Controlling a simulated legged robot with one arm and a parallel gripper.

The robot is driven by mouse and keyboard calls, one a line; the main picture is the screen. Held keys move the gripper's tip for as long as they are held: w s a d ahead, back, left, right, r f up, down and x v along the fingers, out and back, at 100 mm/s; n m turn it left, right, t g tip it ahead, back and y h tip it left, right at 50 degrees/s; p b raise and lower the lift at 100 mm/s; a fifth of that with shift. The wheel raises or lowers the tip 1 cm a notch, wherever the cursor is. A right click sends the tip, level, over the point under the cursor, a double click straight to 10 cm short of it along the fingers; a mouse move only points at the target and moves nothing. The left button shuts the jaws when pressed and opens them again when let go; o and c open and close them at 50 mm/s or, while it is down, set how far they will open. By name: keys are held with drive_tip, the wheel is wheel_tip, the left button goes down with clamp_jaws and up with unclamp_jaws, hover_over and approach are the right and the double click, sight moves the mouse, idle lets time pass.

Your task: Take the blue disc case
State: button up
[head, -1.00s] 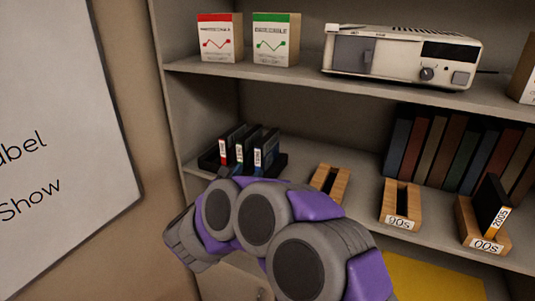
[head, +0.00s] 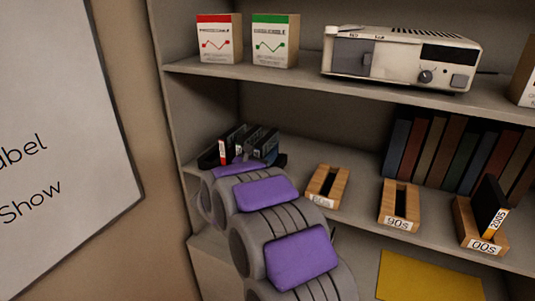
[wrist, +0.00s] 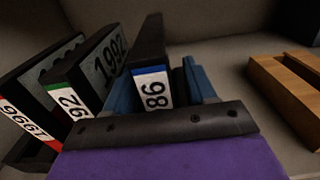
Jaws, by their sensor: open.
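The blue disc case (wrist: 153,88) is a black case with a white spine label, a blue band and the digits "98" as seen in the wrist view. My gripper (wrist: 162,82) is open, with one blue finger on each side of this case. I cannot tell whether the fingers touch it. The green-banded case (wrist: 92,78) marked 1992 stands just left of it, and the red-banded case (wrist: 40,90) is further left. In the head view my purple and grey arm reaches to the black rack on the middle shelf and hides much of the cases and my gripper (head: 243,163).
Wooden slotted holders stand to the right on the same shelf: one partly turned (head: 326,187), the 90s holder (head: 400,207) and the 00s holder (head: 480,232) with a 2005 case (head: 490,207). Books (head: 455,150) stand behind. A device (head: 402,58) and two boxes sit on the shelf above.

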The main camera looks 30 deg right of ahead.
drive_tip(key=shift+w+d, duration=0.45)
drive_tip(key=shift+d, duration=0.1)
drive_tip(key=shift+a, duration=0.1)
clamp_jaws()
